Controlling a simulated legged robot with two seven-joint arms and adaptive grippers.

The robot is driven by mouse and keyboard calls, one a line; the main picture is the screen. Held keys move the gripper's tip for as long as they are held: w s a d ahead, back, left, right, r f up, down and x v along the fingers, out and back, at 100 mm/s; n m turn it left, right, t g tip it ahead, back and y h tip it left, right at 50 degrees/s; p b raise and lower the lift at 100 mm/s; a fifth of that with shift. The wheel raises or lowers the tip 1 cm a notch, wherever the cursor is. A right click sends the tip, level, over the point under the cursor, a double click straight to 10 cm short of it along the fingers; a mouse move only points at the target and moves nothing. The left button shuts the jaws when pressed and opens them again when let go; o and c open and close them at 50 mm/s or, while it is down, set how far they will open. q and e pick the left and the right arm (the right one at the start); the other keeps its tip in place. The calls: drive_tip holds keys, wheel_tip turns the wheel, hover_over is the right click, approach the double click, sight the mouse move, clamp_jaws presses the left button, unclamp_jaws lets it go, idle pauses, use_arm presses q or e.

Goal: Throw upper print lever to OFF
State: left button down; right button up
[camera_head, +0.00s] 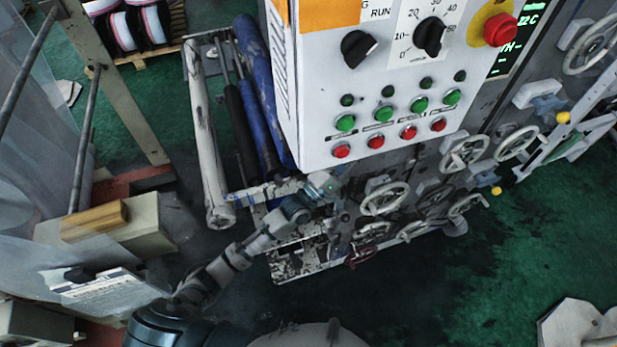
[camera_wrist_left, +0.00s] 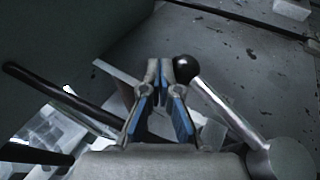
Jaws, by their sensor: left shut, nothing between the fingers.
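In the left wrist view, a lever with a black ball knob (camera_wrist_left: 186,68) and a silver rod (camera_wrist_left: 225,105) runs down right to a round grey hub (camera_wrist_left: 291,160). My left gripper (camera_wrist_left: 160,65) is shut and empty, its blue-padded fingers together just left of the knob. I cannot tell whether they touch it. A second bar with a black grip (camera_wrist_left: 55,95) slants at the left. The frames do not show which is the upper print lever. In the head view my left gripper (camera_head: 323,187) is below the control box, its fingertips unclear. My right gripper is not in view.
The white control box (camera_head: 345,105) with knobs and buttons hangs just above my left arm. A red stop button (camera_head: 500,30) is at its top right. Several handwheels (camera_head: 385,198) stick out right of the arm. Rollers (camera_head: 205,140) stand at the left. The green floor (camera_head: 530,230) at right is mostly clear.

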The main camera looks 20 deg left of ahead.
use_arm(q)
drive_tip(key=shift+f, duration=0.1)
wheel_tip(320, 180, up, 10)
idle(0.5)
idle(0.4)
